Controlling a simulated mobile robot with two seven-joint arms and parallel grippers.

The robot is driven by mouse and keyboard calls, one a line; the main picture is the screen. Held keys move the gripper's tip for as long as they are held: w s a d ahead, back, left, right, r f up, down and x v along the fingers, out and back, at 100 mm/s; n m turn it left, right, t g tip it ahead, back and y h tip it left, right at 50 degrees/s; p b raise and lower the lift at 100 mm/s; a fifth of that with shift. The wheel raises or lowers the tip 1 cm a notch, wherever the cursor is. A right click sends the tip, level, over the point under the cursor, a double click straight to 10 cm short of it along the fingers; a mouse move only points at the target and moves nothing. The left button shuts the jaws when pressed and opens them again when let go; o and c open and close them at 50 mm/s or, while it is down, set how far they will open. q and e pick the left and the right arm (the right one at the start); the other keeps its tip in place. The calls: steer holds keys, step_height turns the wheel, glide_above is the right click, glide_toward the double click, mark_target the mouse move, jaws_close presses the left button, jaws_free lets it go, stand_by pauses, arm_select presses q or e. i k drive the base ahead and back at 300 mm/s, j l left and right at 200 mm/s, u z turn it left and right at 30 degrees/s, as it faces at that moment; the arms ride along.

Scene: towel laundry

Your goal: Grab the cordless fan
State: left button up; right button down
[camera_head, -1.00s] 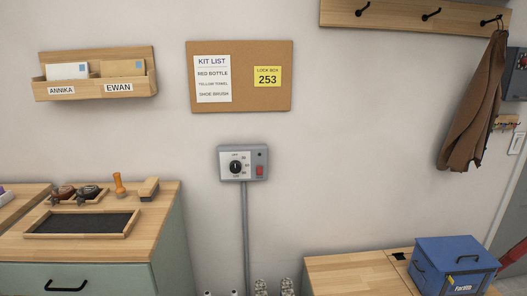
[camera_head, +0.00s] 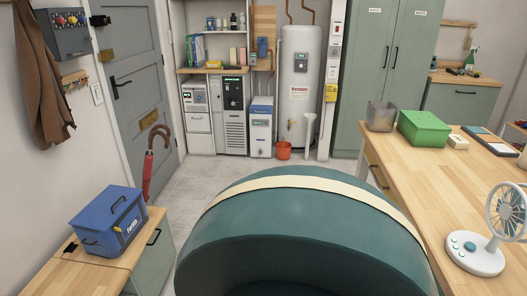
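A white fan (camera_head: 480,252) with a round base and a caged head stands upright on the wooden table at the right edge. Its base has teal buttons. The right side of its head is close to the picture edge. Neither of my grippers is in view, and nothing is touching the fan.
The wooden table (camera_head: 432,185) also bears a green box (camera_head: 424,128) and a grey bin (camera_head: 381,116). A large teal rounded shape (camera_head: 300,225) fills the bottom middle. A blue box (camera_head: 108,220) sits on a low cabinet at left. Grey floor (camera_head: 210,178) is clear beyond.

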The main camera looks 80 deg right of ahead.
mark_target(487, 260)
steer(key=z, duration=0.55)
steer(key=j+z, duration=0.1)
steer(key=z, duration=0.45)
steer(key=i+z, duration=0.1)
steer(key=z, duration=0.45)
steer(key=j+z, duration=0.1)
steer(key=z, duration=1)
steer(key=j+z, duration=0.1)
steer(key=z, duration=0.45)
steer(key=k+z, duration=0.1)
steer(key=z, duration=0.5)
steer(key=j+z, duration=0.1)
steer(key=z, duration=0.45)
steer(key=j+z, duration=0.1)
steer(key=z, duration=0.4)
steer(key=j+z, duration=0.15)
steer(key=z, duration=0.3)
steer(key=i+j+z, duration=0.1)
steer(key=z, duration=0.4)
steer(key=j+z, duration=0.25)
steer(key=k+j+z, duration=0.25)
steer(key=j, duration=0.15)
steer(key=j+z, duration=0.25)
steer(key=j, duration=0.1)
